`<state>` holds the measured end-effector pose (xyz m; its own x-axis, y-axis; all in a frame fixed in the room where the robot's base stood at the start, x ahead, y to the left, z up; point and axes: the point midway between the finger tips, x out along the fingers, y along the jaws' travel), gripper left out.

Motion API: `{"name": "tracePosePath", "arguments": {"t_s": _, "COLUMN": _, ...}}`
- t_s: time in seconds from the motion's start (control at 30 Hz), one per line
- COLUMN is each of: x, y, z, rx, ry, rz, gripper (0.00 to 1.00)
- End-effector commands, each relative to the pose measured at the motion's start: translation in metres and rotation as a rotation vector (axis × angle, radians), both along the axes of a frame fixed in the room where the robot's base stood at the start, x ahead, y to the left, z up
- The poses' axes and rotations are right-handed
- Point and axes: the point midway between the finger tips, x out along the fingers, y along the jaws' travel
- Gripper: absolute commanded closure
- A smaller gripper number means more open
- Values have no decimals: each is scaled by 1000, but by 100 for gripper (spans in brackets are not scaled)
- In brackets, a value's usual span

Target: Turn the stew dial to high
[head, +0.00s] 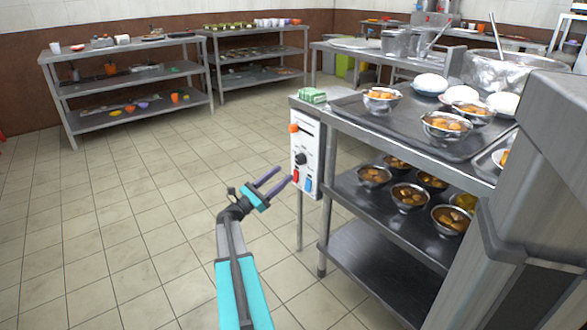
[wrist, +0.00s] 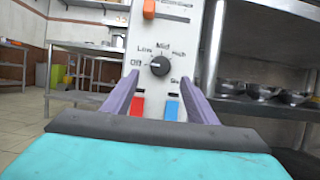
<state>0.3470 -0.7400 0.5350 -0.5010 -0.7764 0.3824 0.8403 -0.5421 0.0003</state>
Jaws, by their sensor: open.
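The stew dial is a round black knob (head: 301,158) on a white upright control panel (head: 311,139). In the wrist view the knob (wrist: 160,66) sits under the labels Off, Low, Mid and High, from left to right. Its pale mark seems to point left, toward Off. My gripper (head: 284,177) is open and empty, in front of the panel and a little below the knob. In the wrist view its purple fingers (wrist: 177,78) stand apart, with the knob between and beyond them. I see no contact.
An orange slider (wrist: 149,9) is above the knob. A red switch (wrist: 137,106) and a blue switch (wrist: 172,109) are below. A metal shelf (head: 345,131) with bowls stands to the right of the panel. The tiled floor (head: 120,215) to the left is clear.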

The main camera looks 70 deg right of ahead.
Motion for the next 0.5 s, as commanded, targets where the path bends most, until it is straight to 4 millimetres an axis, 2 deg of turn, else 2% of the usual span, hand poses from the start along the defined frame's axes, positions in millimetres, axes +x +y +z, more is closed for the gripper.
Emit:
{"name": "tracePosePath", "arguments": {"t_s": 0.3, "x": -23, "y": -36, "z": 16, "rx": -2, "ry": -1, "rz": -1, "gripper": 47}}
{"name": "tracePosePath", "arguments": {"t_s": 0.5, "x": -33, "y": -52, "z": 25, "rx": -1, "ry": 0, "rz": 0, "gripper": 47}}
